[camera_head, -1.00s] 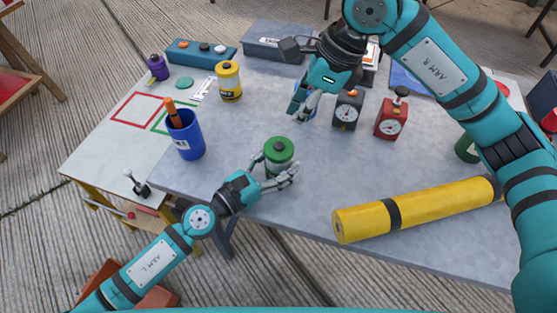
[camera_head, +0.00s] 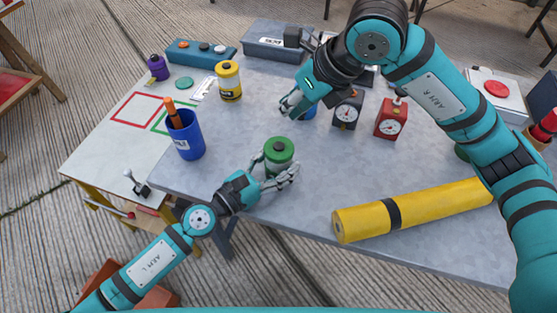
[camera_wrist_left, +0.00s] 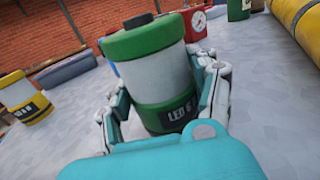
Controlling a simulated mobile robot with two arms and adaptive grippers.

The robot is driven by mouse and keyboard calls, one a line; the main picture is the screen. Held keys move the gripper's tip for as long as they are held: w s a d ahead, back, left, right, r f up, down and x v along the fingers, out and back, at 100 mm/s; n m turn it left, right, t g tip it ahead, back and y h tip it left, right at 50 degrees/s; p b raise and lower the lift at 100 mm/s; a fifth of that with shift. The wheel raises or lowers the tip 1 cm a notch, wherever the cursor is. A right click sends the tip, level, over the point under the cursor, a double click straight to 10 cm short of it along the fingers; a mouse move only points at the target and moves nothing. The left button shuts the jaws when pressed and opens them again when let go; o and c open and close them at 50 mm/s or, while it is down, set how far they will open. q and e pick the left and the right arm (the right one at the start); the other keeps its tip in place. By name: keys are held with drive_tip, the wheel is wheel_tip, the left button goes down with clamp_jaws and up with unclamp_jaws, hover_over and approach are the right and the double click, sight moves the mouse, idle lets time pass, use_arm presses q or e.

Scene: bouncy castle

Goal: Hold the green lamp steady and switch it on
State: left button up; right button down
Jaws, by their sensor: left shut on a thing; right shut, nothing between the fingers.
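The green lamp (camera_head: 279,154) stands upright on the grey table, with a green cap and a dark button on top. In the left wrist view the lamp (camera_wrist_left: 152,75) shows a white middle and a green base with partly hidden lettering. My left gripper (camera_head: 278,178) is shut around the lamp's lower part, with one finger on each side. My right gripper (camera_head: 290,106) is shut and empty. In the head view it appears above and behind the lamp, apart from it.
A blue cup (camera_head: 186,140) with an orange-handled item stands left. A yellow lamp (camera_head: 229,82) and purple lamp (camera_head: 157,68) stand farther back. A black gauge box (camera_head: 346,112) and red gauge box (camera_head: 390,121) stand right. A yellow roll (camera_head: 430,206) lies at the front right.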

sight(282, 143)
drive_tip(key=shift+w+a+f+m+t+y, duration=0.1)
drive_tip(key=shift+a+f+m+t+y, duration=0.3)
drive_tip(key=shift+f+m, duration=0.85)
drive_tip(key=shift+s+a+f+m+t+y, duration=0.15)
drive_tip(key=shift+f+m+t, duration=0.45)
drive_tip(key=shift+f+m, duration=0.6)
drive_tip(key=shift+w+a+f+m+t+y, duration=0.2)
drive_tip(key=shift+f+m+t, duration=0.3)
drive_tip(key=shift+f+m, duration=0.75)
drive_tip(key=shift+r+m, duration=0.2)
drive_tip(key=shift+m, duration=0.1)
drive_tip(key=shift+f, duration=0.3)
drive_tip(key=shift+r, duration=0.45)
